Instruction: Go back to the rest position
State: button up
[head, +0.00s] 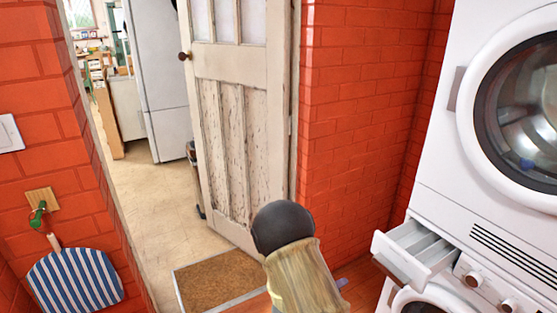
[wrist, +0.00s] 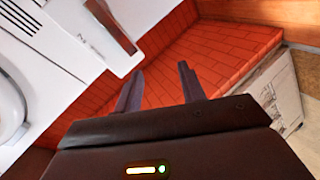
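My gripper (wrist: 158,88) shows in the wrist view with its two dark fingers apart and nothing between them. Behind the fingers is red brick. The open detergent drawer (head: 408,262) sticks out of the lower white machine, to the right of my arm. It also seems to show at the upper left of the wrist view (wrist: 112,30), apart from the fingers.
A peeling white door (head: 238,110) stands open beside a doorway to a tiled room with a fridge (head: 165,75). A brown doormat (head: 220,280) lies at the threshold. A striped dustpan (head: 75,282) hangs at left. The upper machine (head: 450,130) stands at right.

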jog(key=s+a+r+m+g+y, duration=0.25)
jog(key=a+r+y, duration=0.25)
jog(key=r+y, duration=0.35)
jog(key=s+d+r+g+y, duration=0.1)
jog(key=s+d+r+g, duration=0.15)
jog(key=s, duration=0.65)
jog(key=s+d+r+g+y, duration=0.1)
jog(key=s+r, duration=0.2)
jog(key=s, duration=0.5)
jog(key=w+p+v, duration=0.1)
jog(key=p+v, duration=0.7)
jog(key=w+r+p+v, duration=0.1)
jog(key=w+p+v, duration=0.1)
jog(key=p+v, duration=0.6)
jog(key=shift+a+m+p, duration=0.3)
jog(key=shift+m+p, duration=0.1)
jog(key=shift+m, duration=0.05)
jog(key=shift+w, duration=0.15)
